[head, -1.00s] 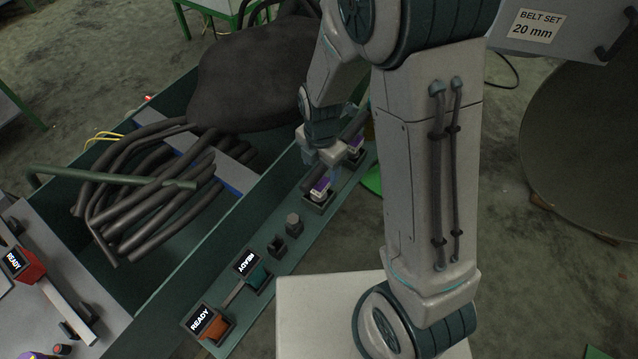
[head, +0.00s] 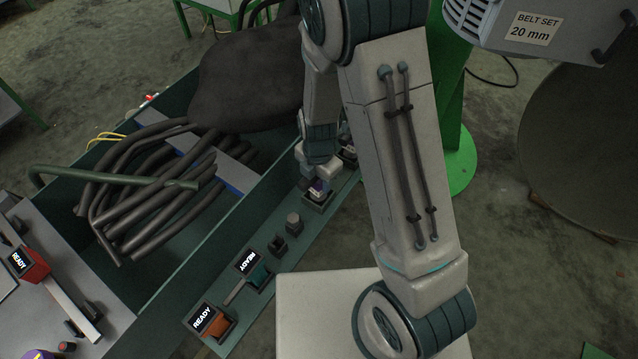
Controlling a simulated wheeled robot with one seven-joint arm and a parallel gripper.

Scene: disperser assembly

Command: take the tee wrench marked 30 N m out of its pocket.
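Two dark square pockets sit toward the far end of the narrow green ledge (head: 262,262). The nearer pocket (head: 318,206) holds a piece with a purple patch, now mostly covered by my gripper. The farther pocket (head: 347,160) is partly hidden behind my arm. No 30 N m marking is legible on either. My gripper (head: 312,190) points down at the nearer pocket, right at the piece in it. The fingers are small and dark here, so I cannot tell whether they are open or hold the piece.
Nearer along the ledge stand a grey block (head: 293,223), a small dark holder (head: 277,245), and two tools with READY screens, one teal (head: 259,276) and one orange (head: 217,326). A green bin (head: 170,272) with black hoses (head: 150,190) and a dark sack (head: 245,85) lies left.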

